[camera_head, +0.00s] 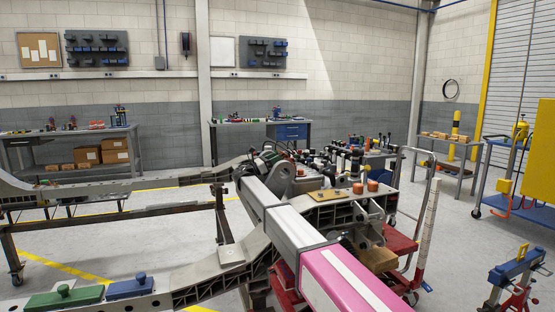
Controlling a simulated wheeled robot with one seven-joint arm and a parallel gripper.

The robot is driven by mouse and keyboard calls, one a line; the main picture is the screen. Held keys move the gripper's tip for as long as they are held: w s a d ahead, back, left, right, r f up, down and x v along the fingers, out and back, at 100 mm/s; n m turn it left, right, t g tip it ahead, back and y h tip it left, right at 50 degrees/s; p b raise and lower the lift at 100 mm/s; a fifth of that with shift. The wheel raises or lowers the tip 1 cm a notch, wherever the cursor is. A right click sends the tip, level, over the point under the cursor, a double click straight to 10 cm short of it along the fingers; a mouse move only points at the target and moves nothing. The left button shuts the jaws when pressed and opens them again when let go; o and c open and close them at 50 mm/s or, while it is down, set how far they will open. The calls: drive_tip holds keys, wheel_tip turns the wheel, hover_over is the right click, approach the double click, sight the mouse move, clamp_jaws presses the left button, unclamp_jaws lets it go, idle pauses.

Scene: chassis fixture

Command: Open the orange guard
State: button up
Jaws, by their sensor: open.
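I cannot pick out an orange guard with certainty. Two orange-brown round caps (372,185) stand on the chassis fixture, just right of my arm. My white and pink arm reaches from the bottom right to the middle of the view. My gripper (244,171) is the small dark shape at the arm's far end, above the chassis frame. It is open, and I see nothing held in it. Its fingers are too small to make out clearly. My arm hides part of the fixture behind and below it.
The grey chassis rail (215,275) runs along the front, with a green block (65,297) and a blue block (130,287) at lower left. A red cart (400,245) stands at right. A blue vise-like stand (515,270) is at lower right.

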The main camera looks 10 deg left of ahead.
drive_tip(key=v, duration=0.9)
drive_tip(key=shift+f, duration=0.1)
